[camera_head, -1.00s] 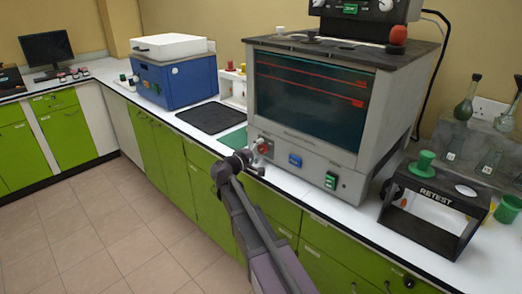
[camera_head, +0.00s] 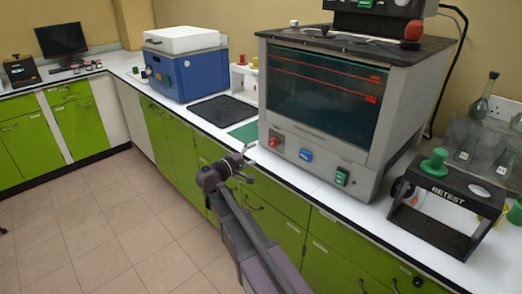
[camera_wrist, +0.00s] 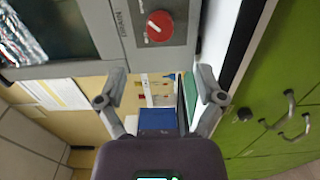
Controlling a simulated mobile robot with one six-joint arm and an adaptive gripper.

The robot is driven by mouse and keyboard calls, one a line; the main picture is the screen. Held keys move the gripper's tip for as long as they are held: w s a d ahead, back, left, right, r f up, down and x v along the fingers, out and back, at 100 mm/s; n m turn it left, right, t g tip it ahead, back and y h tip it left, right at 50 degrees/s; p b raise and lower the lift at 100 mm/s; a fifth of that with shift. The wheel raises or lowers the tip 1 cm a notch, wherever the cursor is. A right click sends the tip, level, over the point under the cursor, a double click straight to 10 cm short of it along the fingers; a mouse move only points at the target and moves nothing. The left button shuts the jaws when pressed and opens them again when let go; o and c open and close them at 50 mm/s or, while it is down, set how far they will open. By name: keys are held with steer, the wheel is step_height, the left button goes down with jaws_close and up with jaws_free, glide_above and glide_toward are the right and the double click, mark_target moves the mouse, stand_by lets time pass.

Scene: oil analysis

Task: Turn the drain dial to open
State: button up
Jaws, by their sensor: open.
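The red drain dial (camera_head: 274,142) is on the lower left of the grey windowed unit's front panel.
A blue switch (camera_head: 305,155) and a green switch (camera_head: 342,176) are right of the dial. A blue box unit (camera_head: 186,75), a black mat (camera_head: 222,110) and a black RETEST stand (camera_head: 440,205) are on the counter. The floor in front of the green cabinets is clear.

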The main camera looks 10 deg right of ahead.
steer(key=shift+v, duration=1.35)
